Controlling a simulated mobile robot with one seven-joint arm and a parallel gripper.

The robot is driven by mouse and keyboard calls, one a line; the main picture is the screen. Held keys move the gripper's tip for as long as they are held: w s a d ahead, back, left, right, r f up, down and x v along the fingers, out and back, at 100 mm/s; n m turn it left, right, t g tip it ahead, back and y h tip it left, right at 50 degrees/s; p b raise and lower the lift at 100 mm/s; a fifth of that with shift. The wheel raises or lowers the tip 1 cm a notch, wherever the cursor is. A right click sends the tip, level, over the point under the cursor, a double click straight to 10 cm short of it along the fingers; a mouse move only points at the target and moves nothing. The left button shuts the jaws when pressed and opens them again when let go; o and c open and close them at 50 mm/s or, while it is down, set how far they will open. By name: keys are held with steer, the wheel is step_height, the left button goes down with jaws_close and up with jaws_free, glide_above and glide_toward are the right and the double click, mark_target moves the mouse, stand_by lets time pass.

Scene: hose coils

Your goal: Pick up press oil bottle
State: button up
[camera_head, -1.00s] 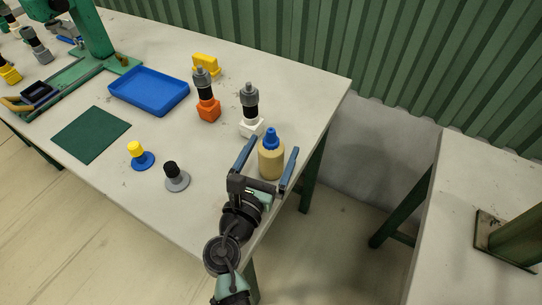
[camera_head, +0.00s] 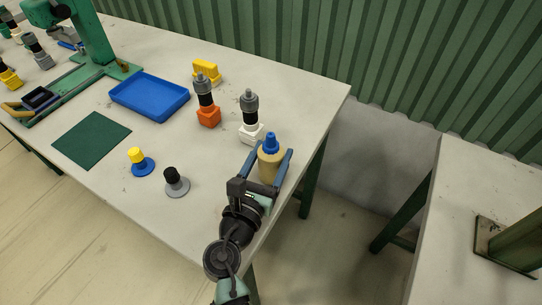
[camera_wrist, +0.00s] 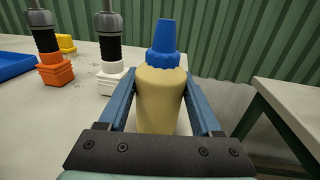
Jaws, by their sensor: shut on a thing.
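The press oil bottle (camera_head: 269,165) is tan with a blue nozzle cap and stands upright near the right end of the table. In the wrist view the bottle (camera_wrist: 161,98) fills the space between the two blue fingers. My gripper (camera_head: 271,160) is shut on the bottle, with one finger on each side of its body. The bottle's lower part is partly hidden by the fingers and the gripper's dark palm. I cannot tell any gap under the bottle.
A white-based fitting (camera_head: 251,132) stands just behind the bottle, and an orange-based one (camera_head: 208,115) is further left. A blue tray (camera_head: 151,112), a green mat (camera_head: 91,139) and two small knobbed pieces are to the left. The table's right edge is close to the bottle.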

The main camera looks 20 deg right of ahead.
step_height(320, 180, up, 18)
steer(key=p, duration=0.5)
steer(key=shift+f+p, duration=0.2)
steer(key=shift+p, duration=0.2)
